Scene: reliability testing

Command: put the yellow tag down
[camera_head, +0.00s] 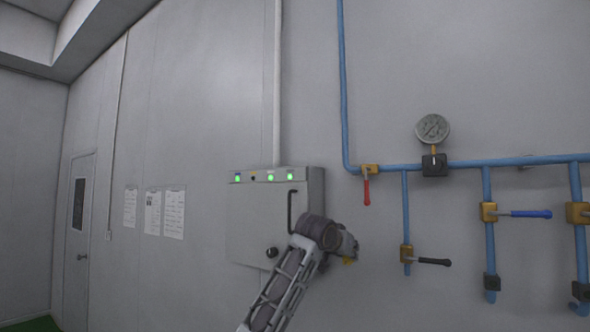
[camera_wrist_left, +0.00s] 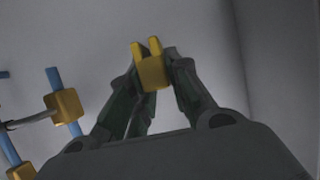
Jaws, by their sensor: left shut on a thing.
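My left gripper (camera_head: 350,250) is in front of the wall, just right of the grey control box. It is shut on the yellow tag (camera_wrist_left: 152,72), which sits between the fingertips in the left wrist view. The left gripper (camera_wrist_left: 155,62) also shows in the wrist view. My right gripper is not in view.
The control box (camera_head: 250,225) with green lights and a black handle is on the wall. Blue pipes (camera_head: 405,215) with yellow valves and a gauge (camera_head: 432,129) run at right. Paper sheets (camera_head: 152,212) and a door (camera_head: 78,240) are at left.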

